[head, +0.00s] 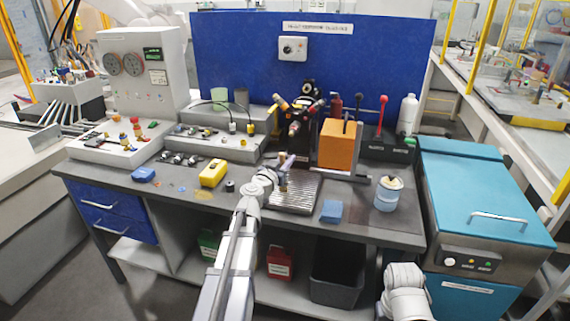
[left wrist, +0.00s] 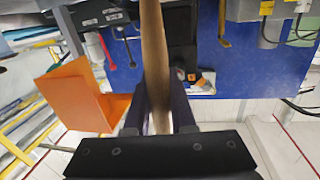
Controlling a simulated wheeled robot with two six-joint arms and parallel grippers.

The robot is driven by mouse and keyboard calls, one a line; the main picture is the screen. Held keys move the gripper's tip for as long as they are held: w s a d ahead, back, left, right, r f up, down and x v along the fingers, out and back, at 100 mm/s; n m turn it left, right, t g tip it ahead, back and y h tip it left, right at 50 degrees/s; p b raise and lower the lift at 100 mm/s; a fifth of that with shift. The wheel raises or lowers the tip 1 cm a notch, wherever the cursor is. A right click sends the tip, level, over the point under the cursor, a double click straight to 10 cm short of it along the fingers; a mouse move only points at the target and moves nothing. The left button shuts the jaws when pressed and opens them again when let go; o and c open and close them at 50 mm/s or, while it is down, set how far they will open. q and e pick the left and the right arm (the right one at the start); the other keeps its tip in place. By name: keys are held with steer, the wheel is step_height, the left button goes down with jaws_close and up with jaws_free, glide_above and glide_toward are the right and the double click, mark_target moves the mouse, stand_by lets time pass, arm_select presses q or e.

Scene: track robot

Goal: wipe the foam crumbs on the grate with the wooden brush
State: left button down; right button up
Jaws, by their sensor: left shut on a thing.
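My left gripper (head: 280,172) is shut on the wooden brush, over the left part of the metal grate (head: 305,197). In the left wrist view, the brush's long brown wooden handle (left wrist: 153,45) runs between the two dark fingers of the gripper (left wrist: 158,105). In the head view only a small brown piece of the brush (head: 283,181) shows; its bristles cannot be made out. I cannot tell whether it touches the grate. Foam crumbs are too small or hidden to make out. My right gripper is not in view.
An orange box (head: 337,145) and a black machine (head: 303,115) stand behind the grate. A blue sponge (head: 331,211) and a white-blue can (head: 388,195) are to its right. A yellow device (head: 213,173) and dark puck (head: 230,186) are left.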

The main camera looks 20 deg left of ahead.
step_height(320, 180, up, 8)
steer(key=p, duration=0.7)
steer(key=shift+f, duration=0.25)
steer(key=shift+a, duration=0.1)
